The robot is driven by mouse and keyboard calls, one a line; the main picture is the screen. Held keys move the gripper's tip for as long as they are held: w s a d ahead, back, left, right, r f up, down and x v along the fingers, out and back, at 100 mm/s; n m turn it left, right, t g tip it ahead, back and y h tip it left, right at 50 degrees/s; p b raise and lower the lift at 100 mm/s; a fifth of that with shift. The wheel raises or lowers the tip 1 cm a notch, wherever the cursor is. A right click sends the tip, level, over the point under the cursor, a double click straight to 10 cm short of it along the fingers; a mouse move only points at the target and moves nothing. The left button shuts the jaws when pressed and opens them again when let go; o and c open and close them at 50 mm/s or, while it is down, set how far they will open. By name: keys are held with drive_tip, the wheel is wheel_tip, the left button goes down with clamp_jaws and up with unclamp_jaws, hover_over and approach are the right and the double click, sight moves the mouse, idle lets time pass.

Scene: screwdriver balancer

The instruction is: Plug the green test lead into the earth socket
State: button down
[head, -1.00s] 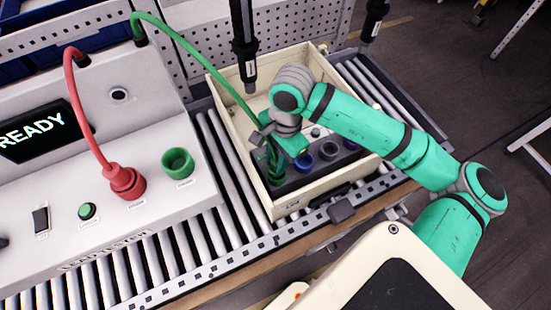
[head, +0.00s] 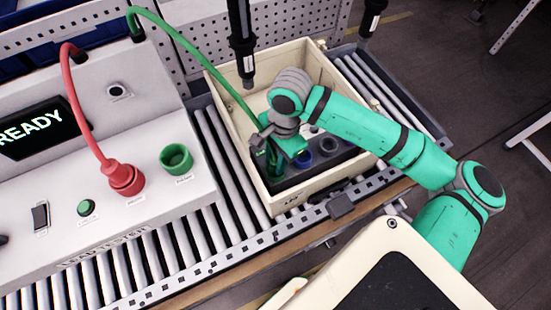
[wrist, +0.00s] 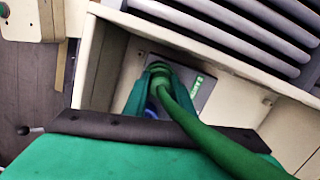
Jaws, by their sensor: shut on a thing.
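The green test lead (head: 196,57) arches from the tester's back post down into the cream box. Its plug end (wrist: 158,70) is in my gripper (head: 276,161), which is shut on it low inside the box. The plug points down at a dark socket panel (head: 297,181) at the box's front. In the wrist view a green label with white letters (wrist: 198,84) shows beside the plug, partly hidden. The socket under the plug is hidden, so I cannot tell whether the plug is seated. A blue-ringed socket (head: 302,160) and a dark blue one (head: 327,147) sit to the right.
The cream box (head: 283,207) stands on a roller conveyor (head: 222,175). Left is the tester (head: 60,185) with a red plug (head: 124,178) and an empty green socket (head: 176,160). A black hanging tool (head: 242,45) is close behind my wrist.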

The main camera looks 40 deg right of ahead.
drive_tip(key=shift+f, duration=0.15)
drive_tip(key=c, duration=1.4)
unclamp_jaws()
drive_tip(key=r, duration=0.3)
drive_tip(key=d+r, duration=0.1)
drive_tip(key=r, duration=0.6)
drive_tip(key=shift+d+r, duration=0.25)
drive_tip(key=shift+r, duration=0.1)
